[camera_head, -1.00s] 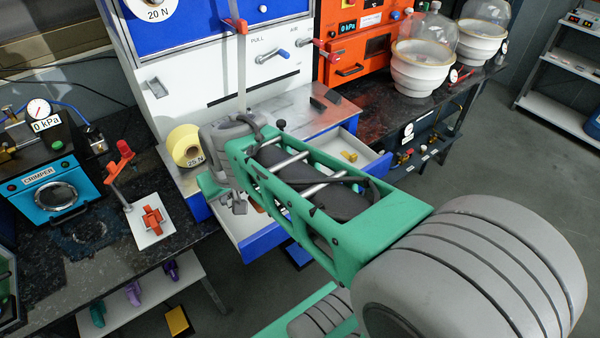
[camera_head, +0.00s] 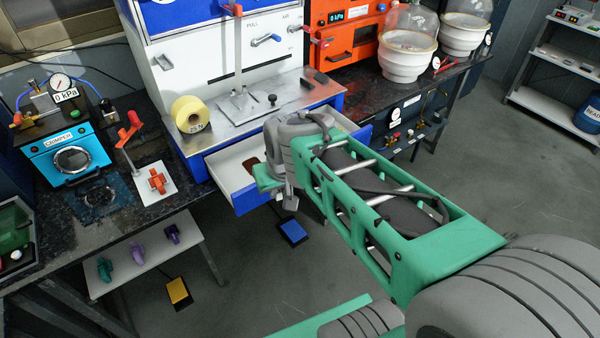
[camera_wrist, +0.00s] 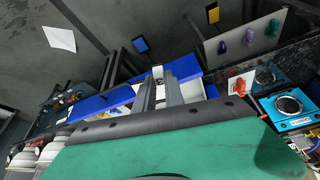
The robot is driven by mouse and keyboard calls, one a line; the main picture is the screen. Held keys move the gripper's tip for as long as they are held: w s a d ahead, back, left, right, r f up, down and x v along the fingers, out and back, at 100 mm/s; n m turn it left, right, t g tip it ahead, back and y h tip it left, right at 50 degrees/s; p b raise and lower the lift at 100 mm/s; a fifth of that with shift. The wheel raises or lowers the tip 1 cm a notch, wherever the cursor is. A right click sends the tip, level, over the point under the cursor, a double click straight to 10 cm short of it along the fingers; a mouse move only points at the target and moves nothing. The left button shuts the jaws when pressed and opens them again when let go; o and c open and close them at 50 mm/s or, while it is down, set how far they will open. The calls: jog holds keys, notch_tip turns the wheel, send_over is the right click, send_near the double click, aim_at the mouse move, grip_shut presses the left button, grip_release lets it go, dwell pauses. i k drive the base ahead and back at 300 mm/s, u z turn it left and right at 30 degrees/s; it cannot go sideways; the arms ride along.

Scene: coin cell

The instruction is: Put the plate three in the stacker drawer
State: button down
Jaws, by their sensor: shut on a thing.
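The stacker's wide drawer (camera_head: 231,160) stands open, with a pale inside and a blue front (camera_head: 245,201). A small brown thing (camera_head: 250,164) lies inside, partly behind my arm. My gripper (camera_head: 289,203) points down just at the drawer's front edge. In the wrist view my gripper (camera_wrist: 160,82) has its fingers close together on a small whitish thing (camera_wrist: 158,71), probably the plate; its number cannot be read. My wrist hides the middle of the drawer in the head view.
The blue crimper (camera_head: 72,157) and a red-handled lever tool (camera_head: 157,182) are at left. A blue pedal (camera_head: 293,231) and a yellow pedal (camera_head: 178,291) lie on the floor. Glass-domed vessels (camera_head: 407,58) stand at right.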

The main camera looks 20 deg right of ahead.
aim_at(238, 174)
jog(key=u, duration=1.05)
jog(key=i, duration=0.7)
jog(key=z, duration=0.05)
